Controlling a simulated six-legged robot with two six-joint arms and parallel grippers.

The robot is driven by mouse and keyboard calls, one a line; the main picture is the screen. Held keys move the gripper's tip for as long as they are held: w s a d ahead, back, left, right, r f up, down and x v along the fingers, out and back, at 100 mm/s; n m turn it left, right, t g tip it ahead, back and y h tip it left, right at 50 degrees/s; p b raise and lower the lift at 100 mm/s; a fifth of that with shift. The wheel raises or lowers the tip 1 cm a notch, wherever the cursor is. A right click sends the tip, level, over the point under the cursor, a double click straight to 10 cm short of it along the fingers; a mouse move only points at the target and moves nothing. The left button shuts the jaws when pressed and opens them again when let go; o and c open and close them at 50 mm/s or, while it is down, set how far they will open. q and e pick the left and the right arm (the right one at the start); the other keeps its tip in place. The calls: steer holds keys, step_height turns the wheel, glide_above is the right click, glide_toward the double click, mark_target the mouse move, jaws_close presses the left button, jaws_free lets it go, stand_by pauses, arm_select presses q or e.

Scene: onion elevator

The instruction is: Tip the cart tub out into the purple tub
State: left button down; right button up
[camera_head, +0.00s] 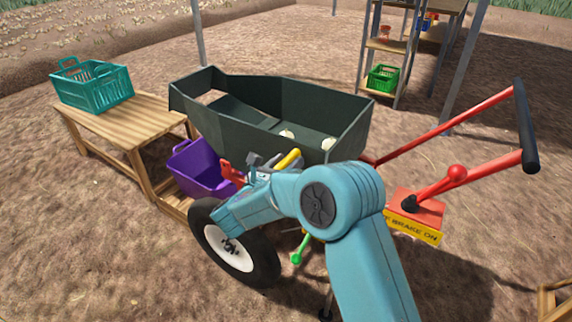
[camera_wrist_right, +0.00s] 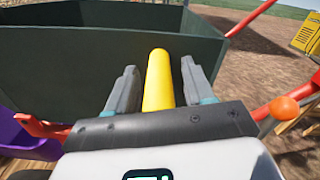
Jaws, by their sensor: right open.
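The dark green cart tub (camera_head: 310,103) sits level on the cart, with a few pale onions (camera_head: 287,134) visible inside; the near part of its floor is hidden by its wall. The purple tub (camera_head: 196,172) stands low at the cart's left side, partly hidden by the wheel and my arm. A yellow handle (camera_head: 290,158) is at the cart tub's near side. My right gripper (camera_head: 268,163) is open there; in the right wrist view the yellow handle (camera_wrist_right: 158,85) lies between its two fingers, with gaps on both sides. My left gripper is out of view.
A red lever (camera_head: 440,188) rises from a box marked "BRAKE ON" (camera_head: 415,233). A red push bar (camera_head: 455,122) extends right. A wooden bench (camera_head: 125,118) with a teal crate (camera_head: 93,88) stands left. A green-tipped lever (camera_head: 299,252) sits below my arm.

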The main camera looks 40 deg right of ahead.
jaws_close()
steer(key=shift+r, duration=0.15)
